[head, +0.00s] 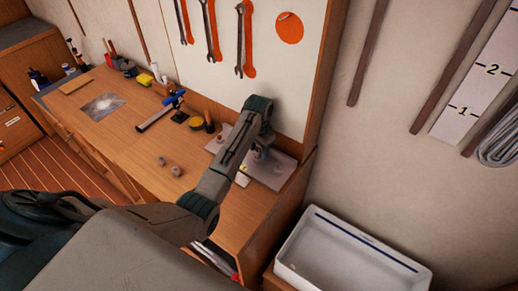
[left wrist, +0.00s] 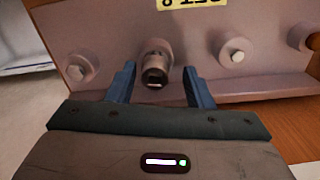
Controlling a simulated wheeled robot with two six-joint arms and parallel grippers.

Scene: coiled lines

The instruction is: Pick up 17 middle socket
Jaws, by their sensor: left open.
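In the left wrist view a metal socket (left wrist: 156,62) sits on a grey-pink holder plate (left wrist: 110,28), its open square end facing the camera. My left gripper (left wrist: 158,82) is open, with one blue finger on each side of the socket; I cannot tell whether either finger touches it. No size mark on the socket can be read. In the head view my left arm reaches over the workbench and the gripper (head: 262,152) is low over the grey plate (head: 276,176) at the bench's right end. The arm hides part of the plate there. My right gripper is not in view.
Bare round pegs (left wrist: 235,54) stand on the plate beside the socket. A yellow label (left wrist: 193,3) is at its edge. Two small loose pieces (head: 176,171) lie on the wooden workbench (head: 125,145). A white basin (head: 350,255) stands right of the bench; wrenches (head: 243,40) hang behind.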

